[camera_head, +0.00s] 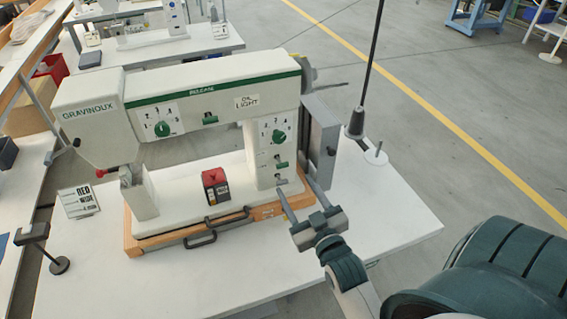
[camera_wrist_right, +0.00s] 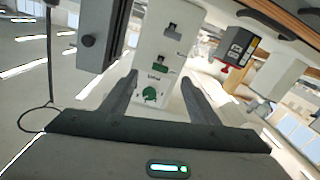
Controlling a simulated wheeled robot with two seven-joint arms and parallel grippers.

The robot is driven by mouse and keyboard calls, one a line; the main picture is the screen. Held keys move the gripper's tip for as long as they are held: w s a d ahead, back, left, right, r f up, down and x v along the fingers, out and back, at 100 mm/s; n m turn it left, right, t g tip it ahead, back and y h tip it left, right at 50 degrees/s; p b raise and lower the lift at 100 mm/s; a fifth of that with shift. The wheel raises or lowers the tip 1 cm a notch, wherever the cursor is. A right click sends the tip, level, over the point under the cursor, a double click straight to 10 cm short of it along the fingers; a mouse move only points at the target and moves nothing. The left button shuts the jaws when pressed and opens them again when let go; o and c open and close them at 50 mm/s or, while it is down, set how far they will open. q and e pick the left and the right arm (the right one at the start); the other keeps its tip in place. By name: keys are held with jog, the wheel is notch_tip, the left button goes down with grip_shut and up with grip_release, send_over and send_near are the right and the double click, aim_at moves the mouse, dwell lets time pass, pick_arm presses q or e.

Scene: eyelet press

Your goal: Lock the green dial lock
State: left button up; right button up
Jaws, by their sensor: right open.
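A green dial (camera_head: 278,136) sits on a white plate high on the right pillar of the sewing machine (camera_head: 215,85). Below it on the pillar is a small green lever (camera_head: 281,165). A second green dial (camera_head: 163,130) is on the left panel. I cannot tell which part is the lock. My right gripper (camera_head: 295,185) is open and empty, in front of the pillar's lower part. In the right wrist view the pillar dial (camera_wrist_right: 150,94) and green lever (camera_wrist_right: 160,68) show between the spread fingers, apart from them. My left gripper is not in view.
A black box with a red top (camera_head: 215,186) stands on the machine bed. A grey box (camera_head: 320,138) is fixed right of the pillar. A thread stand (camera_head: 357,122) rises at the table's right. The white table front (camera_head: 200,280) is clear.

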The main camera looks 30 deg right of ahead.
aim_at(283, 165)
jog(key=w+p, duration=0.1)
jog(key=w, duration=0.2)
jog(key=w+d, duration=0.1)
jog(key=w, duration=0.2)
jog(key=w+d+p, duration=0.1)
jog(key=w, duration=0.2)
jog(key=shift+w+p, duration=0.1)
jog(key=shift+p, duration=0.2)
jog(key=shift+a, duration=0.1)
jog(key=c, duration=1)
